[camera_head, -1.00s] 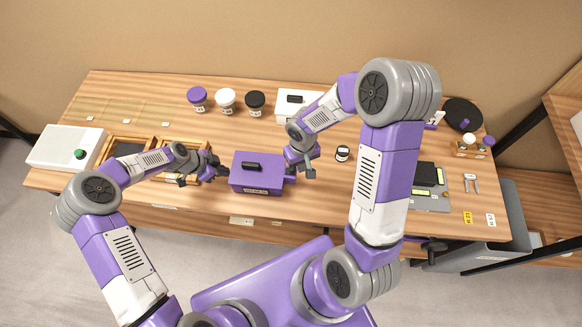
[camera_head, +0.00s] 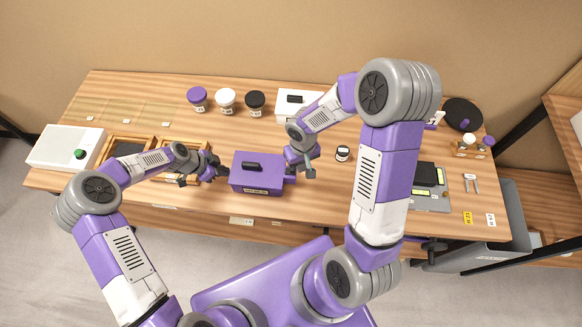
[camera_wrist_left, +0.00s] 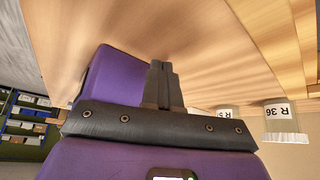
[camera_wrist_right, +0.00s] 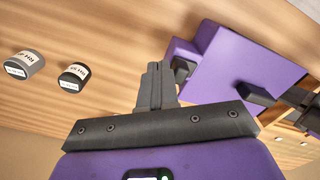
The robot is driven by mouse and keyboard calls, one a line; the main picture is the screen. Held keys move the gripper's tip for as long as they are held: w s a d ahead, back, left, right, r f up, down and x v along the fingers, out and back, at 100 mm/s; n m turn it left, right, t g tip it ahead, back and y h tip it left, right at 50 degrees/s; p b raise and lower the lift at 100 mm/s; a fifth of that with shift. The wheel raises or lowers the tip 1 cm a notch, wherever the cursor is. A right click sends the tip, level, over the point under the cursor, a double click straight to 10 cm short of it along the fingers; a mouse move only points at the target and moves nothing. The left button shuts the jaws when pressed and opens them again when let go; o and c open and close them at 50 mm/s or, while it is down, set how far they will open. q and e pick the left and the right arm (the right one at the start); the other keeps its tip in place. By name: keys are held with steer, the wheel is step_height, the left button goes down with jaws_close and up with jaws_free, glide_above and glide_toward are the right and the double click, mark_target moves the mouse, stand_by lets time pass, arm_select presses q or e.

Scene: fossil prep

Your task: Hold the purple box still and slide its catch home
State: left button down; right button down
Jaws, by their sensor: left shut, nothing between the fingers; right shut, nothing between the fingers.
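The purple box (camera_head: 257,180) sits on the wooden table near its front edge, with a black handle (camera_head: 251,165) on its lid and a label on its front. My left gripper (camera_head: 222,172) is shut at the box's left side; its fingers (camera_wrist_left: 160,75) show beside the box (camera_wrist_left: 115,78) in the left wrist view. My right gripper (camera_head: 308,172) is shut just right of the box. In the right wrist view its fingers (camera_wrist_right: 153,78) point past a small dark block (camera_wrist_right: 182,70) at the purple end of the box (camera_wrist_right: 235,62). Contact with the box cannot be told.
Three lidded jars (camera_head: 227,100) and a white box (camera_head: 292,103) stand behind. Wooden trays (camera_head: 187,152) lie left, a grey board (camera_head: 430,200) right. Bare table lies in front of the jars.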

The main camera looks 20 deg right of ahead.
arm_select(q)
steer(key=shift+s+d, duration=0.3)
steer(key=shift+d, duration=0.2)
stand_by(1.4)
arm_select(e)
steer(key=shift+w+a, duration=0.55)
steer(key=shift+a, duration=0.35)
stand_by(0.7)
steer(key=shift+d, duration=0.15)
stand_by(0.4)
step_height(320, 180, up, 8)
steer(key=shift+s+d, duration=0.35)
steer(key=shift+d, duration=0.05)
stand_by(0.4)
arm_select(q)
steer(key=shift+w+a, duration=0.1)
steer(key=shift+a, duration=0.05)
arm_select(e)
steer(key=shift+f, duration=0.15)
